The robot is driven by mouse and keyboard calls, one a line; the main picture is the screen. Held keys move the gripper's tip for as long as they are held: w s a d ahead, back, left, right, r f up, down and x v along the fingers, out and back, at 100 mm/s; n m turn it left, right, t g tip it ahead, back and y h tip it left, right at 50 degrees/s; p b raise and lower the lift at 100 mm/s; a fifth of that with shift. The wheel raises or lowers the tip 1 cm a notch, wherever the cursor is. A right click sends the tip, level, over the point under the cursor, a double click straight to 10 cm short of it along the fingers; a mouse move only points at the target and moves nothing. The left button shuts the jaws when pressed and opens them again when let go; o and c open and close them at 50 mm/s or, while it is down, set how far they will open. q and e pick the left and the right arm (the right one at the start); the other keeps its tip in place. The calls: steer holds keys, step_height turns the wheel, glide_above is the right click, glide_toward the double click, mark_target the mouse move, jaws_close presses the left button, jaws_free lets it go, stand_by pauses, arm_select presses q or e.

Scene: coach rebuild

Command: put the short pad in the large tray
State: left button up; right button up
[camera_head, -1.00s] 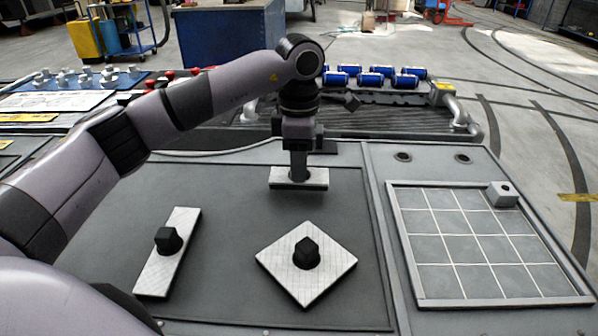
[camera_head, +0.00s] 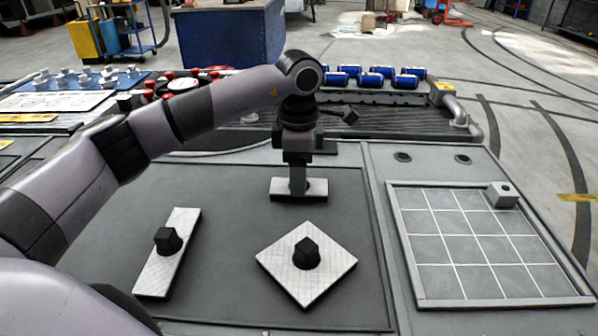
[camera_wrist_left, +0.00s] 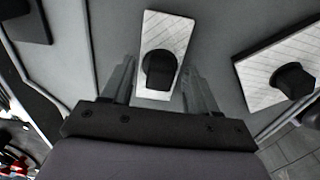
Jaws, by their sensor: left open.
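The short pad (camera_head: 316,191) is a pale rectangle with a black knob, at the back of the dark panel in the head view. My left gripper (camera_head: 299,187) points down over it and hides its knob there. In the left wrist view the open fingers (camera_wrist_left: 159,75) stand on either side of the pad's black knob (camera_wrist_left: 160,68), with gaps showing. The large tray (camera_head: 480,250), with a pale rim and gridded floor, lies at the right. A small grey block (camera_head: 503,195) sits at its far right corner. My right gripper is not in view.
A long pad (camera_head: 155,275) lies at the left and a square pad (camera_head: 325,268) lies in front, both with black knobs. The tray's grid cells look empty.

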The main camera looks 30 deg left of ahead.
arm_select(q)
step_height(320, 180, up, 12)
steer(key=shift+p, duration=0.3)
stand_by(0.5)
